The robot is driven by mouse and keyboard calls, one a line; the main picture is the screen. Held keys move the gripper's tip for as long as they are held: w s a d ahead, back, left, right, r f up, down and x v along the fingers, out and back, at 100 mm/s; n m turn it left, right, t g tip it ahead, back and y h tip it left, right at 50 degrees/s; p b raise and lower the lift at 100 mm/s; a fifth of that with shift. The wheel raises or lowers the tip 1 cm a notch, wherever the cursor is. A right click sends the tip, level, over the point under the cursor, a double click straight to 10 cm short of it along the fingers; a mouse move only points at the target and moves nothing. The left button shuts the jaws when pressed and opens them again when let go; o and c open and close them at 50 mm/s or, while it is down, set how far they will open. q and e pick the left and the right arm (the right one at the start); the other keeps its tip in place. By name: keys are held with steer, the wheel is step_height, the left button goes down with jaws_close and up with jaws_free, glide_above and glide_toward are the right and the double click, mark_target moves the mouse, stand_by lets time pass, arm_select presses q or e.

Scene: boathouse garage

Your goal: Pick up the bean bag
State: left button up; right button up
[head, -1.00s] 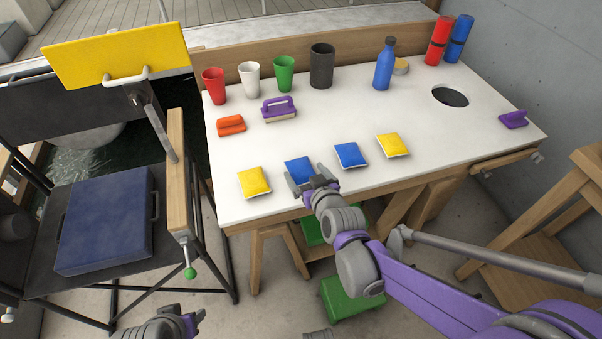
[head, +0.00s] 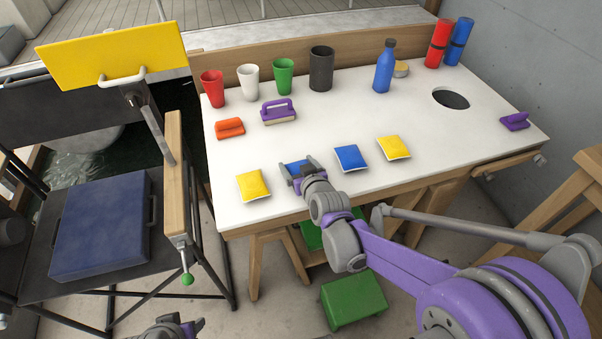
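Four small bean bags lie along the near part of the white table: a yellow one (head: 253,185) at left, a blue one (head: 296,166), another blue one (head: 350,158), and a yellow one (head: 394,147) at right. My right gripper (head: 302,168) is open over the left blue bag, its fingers apart on either side. It hides part of that bag, and I cannot tell whether the fingers touch it. My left gripper (head: 184,327) is low at the bottom edge, away from the table, only partly in view.
The white table (head: 400,110) has a round hole (head: 450,98) at right. Red, white, green and black cups (head: 321,68) and a blue bottle (head: 384,66) stand at the back. Orange and purple brushes (head: 279,112) lie nearer. A black chair with a blue case (head: 100,225) stands left.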

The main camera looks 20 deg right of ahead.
steer(key=c, duration=0.9)
